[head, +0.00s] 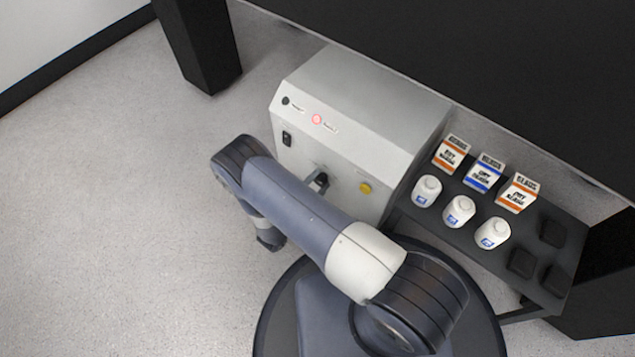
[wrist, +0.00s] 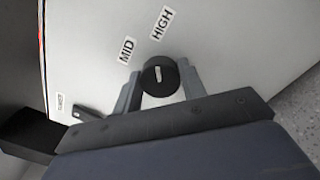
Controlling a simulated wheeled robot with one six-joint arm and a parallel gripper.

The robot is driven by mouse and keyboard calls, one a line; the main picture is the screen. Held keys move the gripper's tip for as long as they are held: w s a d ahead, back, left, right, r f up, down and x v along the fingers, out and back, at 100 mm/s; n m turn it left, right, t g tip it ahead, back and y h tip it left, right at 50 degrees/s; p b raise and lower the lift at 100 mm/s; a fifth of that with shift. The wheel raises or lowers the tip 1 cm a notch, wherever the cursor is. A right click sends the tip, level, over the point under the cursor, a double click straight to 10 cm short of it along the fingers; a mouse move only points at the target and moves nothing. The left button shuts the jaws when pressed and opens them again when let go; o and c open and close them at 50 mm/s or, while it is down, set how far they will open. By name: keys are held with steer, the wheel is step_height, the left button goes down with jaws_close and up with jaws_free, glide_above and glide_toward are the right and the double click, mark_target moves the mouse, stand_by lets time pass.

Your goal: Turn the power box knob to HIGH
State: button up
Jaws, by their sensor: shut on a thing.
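The power box (head: 370,100) is a light grey cabinet in the head view. Its front panel also fills much of the wrist view (wrist: 230,40). The round black knob (wrist: 160,77) has a short white mark on its face. The HIGH label (wrist: 162,23) is above the knob, and the MID label (wrist: 127,50) is up and to its left. The mark runs roughly up and down, tilted slightly left at its top; I cannot tell exactly which label it points at. My gripper (wrist: 162,88) is shut on the knob, one finger on each side.
The panel has a red lamp (head: 317,119), a black switch (head: 287,139) and a yellow button (head: 365,188). A black rack (head: 520,238) with cartons and white bottles stands close to the right. A dark table leg (head: 200,45) is at the back left. Open floor (head: 110,220) lies left.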

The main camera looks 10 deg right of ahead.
steer(key=shift+m, duration=0.5)
steer(key=o, duration=1)
steer(key=shift+c, duration=0.2)
steer(key=p+v, duration=0.2)
steer(key=v, duration=0.8)
steer(key=shift+s+a+p, duration=0.3)
steer(key=shift+p, duration=0.05)
steer(key=shift+f, duration=0.1)
steer(key=b+x, duration=0.2)
steer(key=x, duration=0.9)
steer(key=shift+b, duration=0.35)
